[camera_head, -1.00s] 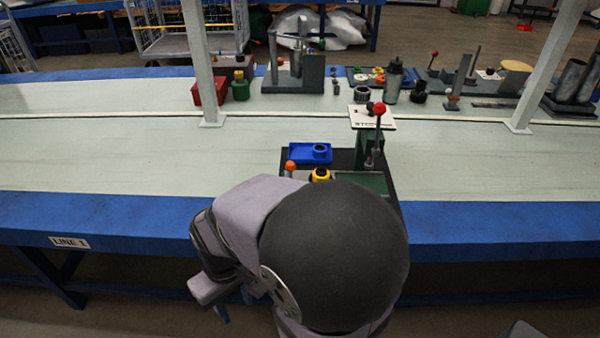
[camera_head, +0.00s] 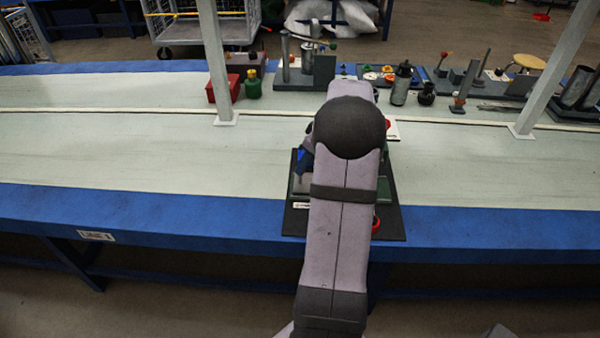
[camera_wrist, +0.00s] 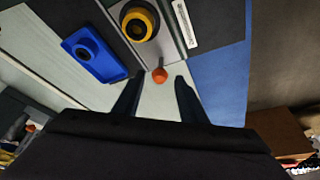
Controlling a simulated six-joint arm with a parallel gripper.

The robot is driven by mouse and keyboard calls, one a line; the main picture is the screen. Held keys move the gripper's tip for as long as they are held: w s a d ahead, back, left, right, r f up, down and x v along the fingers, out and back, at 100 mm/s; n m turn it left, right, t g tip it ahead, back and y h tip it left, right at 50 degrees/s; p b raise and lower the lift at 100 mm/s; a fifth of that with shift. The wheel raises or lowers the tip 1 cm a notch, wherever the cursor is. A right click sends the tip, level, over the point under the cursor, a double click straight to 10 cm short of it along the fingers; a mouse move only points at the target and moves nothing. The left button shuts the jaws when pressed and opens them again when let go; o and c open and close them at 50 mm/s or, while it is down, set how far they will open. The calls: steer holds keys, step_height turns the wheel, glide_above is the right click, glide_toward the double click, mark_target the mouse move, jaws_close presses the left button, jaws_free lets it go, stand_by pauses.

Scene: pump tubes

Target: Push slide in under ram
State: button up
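In the wrist view my gripper (camera_wrist: 158,82) is open, with two dark fingers apart and nothing held. The ram does not show in the wrist view. In the head view my own arm covers the gripper, the knob, the yellow ring and most of the press.
The fixture stands on a dark base plate (camera_head: 391,226) at the table's blue front edge (camera_head: 170,207). A red box (camera_head: 212,90) and green bottle (camera_head: 252,84) stand further back. The pale belt left is clear.

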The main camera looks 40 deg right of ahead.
steer(key=shift+f, duration=0.1)
steer(key=shift+x, duration=3.55)
